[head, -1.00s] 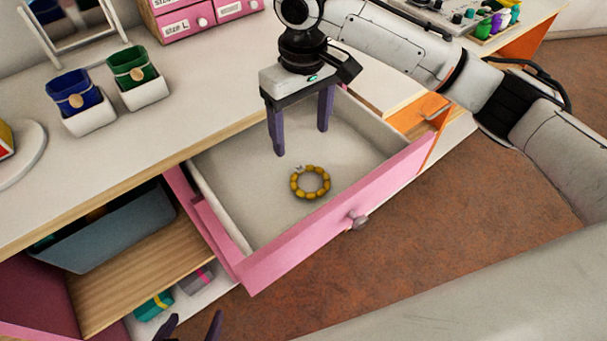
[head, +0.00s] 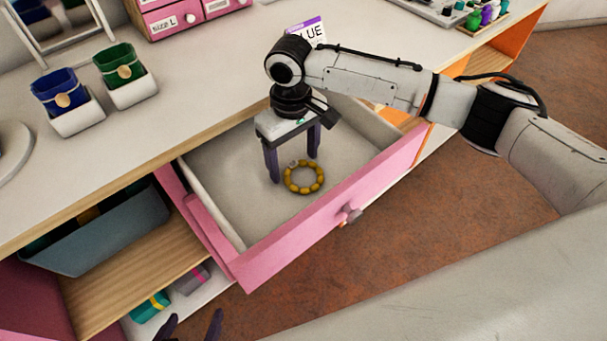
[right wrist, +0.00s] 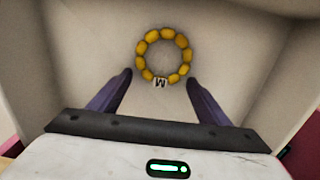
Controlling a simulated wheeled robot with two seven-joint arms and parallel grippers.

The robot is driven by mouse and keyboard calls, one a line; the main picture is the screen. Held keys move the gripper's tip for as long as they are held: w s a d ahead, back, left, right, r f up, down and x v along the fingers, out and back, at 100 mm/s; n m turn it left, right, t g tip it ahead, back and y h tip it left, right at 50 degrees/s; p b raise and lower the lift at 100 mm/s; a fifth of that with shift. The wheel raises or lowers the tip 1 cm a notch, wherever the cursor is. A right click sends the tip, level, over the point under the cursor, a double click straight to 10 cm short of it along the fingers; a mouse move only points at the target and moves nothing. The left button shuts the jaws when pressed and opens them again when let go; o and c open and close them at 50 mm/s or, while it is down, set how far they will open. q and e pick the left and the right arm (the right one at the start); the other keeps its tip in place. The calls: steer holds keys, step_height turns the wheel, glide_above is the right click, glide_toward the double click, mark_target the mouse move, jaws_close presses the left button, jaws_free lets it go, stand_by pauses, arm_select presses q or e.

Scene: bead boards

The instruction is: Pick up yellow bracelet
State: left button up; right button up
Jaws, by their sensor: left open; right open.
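The yellow bracelet (head: 304,178) lies flat on the floor of the open pink drawer (head: 320,233). It is a ring of yellow beads with one white bead marked with a letter, which shows in the right wrist view (right wrist: 163,55). My right gripper (head: 292,168) is open and points down into the drawer, just behind the bracelet.
The drawer's walls surround my right gripper, with a knob (head: 348,214) on its front. Blue (head: 64,93) and green (head: 119,66) pouches stand in white holders on the counter. A grey bin (head: 100,232) and small gift boxes (head: 150,306) sit on shelves below left.

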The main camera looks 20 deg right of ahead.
steer(key=shift+c, duration=0.3)
steer(key=c, duration=1.1)
steer(key=shift+o, duration=0.2)
steer(key=shift+r, duration=0.15)
